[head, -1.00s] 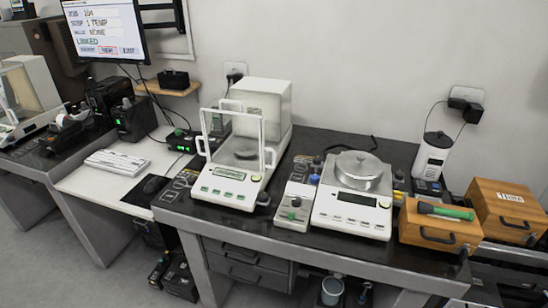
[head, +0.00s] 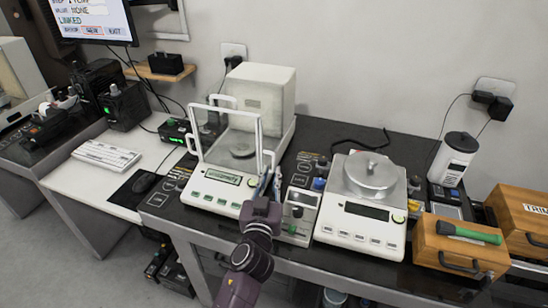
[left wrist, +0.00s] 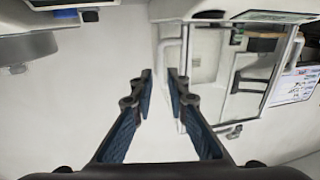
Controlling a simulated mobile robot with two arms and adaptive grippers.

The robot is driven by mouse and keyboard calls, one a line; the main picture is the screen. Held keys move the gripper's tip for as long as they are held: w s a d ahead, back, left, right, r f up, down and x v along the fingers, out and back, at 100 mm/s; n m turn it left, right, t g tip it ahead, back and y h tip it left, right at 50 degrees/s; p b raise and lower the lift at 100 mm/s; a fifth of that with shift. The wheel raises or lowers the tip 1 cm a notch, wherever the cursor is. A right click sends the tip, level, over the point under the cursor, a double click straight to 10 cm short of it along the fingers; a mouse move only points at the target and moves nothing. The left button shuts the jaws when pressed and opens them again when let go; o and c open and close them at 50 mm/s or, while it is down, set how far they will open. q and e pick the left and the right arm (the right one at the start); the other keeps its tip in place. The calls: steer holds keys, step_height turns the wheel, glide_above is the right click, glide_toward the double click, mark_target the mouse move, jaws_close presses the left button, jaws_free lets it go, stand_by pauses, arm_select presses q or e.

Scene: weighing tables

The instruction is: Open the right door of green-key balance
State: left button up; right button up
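The green-key balance (head: 217,198) stands on the dark weighing table, with a clear glass draft shield in white frames around its round pan (head: 242,150). The right door's white handle (head: 268,158) shows at the shield's right side; I see no clear gap there. My left gripper (head: 270,182) is just in front of the balance's right side, pointing toward that handle. In the left wrist view the left gripper (left wrist: 161,76) is open and empty, with a white bar handle (left wrist: 165,58) just beyond its fingertips and the glass shield to the right. My right gripper is not in view.
A small grey control box (head: 300,214) stands close to the right of the balance. Beyond it are a second balance (head: 362,222) with a steel pan and a wooden box (head: 458,250) with a green-handled tool on it. A keyboard (head: 106,156) lies to the left.

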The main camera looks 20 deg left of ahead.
mark_target(273, 164)
arm_select(q)
steer(key=shift+w+a+r, duration=0.15)
steer(key=shift+w, duration=0.65)
steer(key=w, duration=0.2)
steer(key=shift+w+a+f, duration=0.25)
steer(key=shift+w, duration=0.15)
steer(key=shift+w+a+p, duration=0.15)
steer(key=shift+w+p, duration=0.15)
steer(key=shift+w, duration=0.35)
steer(key=c, duration=0.4)
jaws_close()
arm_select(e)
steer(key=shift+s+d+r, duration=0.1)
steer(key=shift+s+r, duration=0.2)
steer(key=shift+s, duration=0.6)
